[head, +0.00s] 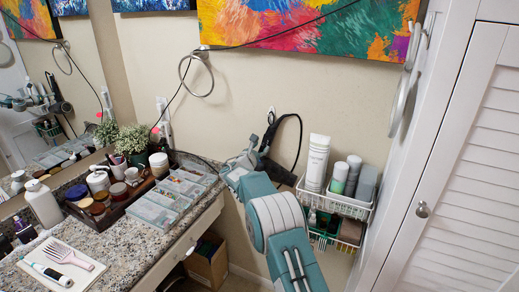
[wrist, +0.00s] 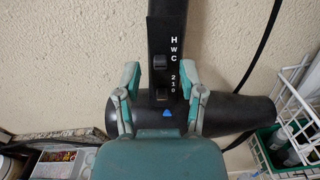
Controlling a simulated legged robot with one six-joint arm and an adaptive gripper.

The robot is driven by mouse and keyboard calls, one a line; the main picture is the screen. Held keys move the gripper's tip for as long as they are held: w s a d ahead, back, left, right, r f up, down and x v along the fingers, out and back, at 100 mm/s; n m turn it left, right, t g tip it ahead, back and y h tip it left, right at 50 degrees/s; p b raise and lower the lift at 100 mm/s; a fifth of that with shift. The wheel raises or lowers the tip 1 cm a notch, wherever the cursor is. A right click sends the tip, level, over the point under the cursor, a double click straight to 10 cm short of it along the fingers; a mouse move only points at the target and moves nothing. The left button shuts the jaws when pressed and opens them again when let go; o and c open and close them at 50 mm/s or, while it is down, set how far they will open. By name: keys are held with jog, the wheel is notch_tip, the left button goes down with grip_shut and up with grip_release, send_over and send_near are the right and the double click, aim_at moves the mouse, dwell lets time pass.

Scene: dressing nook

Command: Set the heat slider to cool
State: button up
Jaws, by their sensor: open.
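A black hair dryer (wrist: 240,113) hangs against the wall, its handle upright in the wrist view; it also shows in the head view (head: 277,168), partly behind my arm. The heat slider (wrist: 160,61) is a small dark knob on the handle beside the letters H, W, C, and looks level with the C. A second slider (wrist: 160,95) sits below it beside 2, 1, 0. My gripper (wrist: 161,72) is open, one finger on each side of the handle, fingertips near the sliders' height. I cannot tell whether they touch it. In the head view my gripper (head: 247,158) is at the dryer.
A granite counter (head: 115,250) with a tray, bottles, organizers and a brush stands left. A white wire basket (head: 335,203) with bottles hangs right of the dryer, near a louvered door (head: 465,170). A black cord (wrist: 262,70) runs down the wall beside the dryer.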

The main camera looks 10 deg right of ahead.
jog(key=shift+s, duration=0.1)
jog(key=v, duration=1.2)
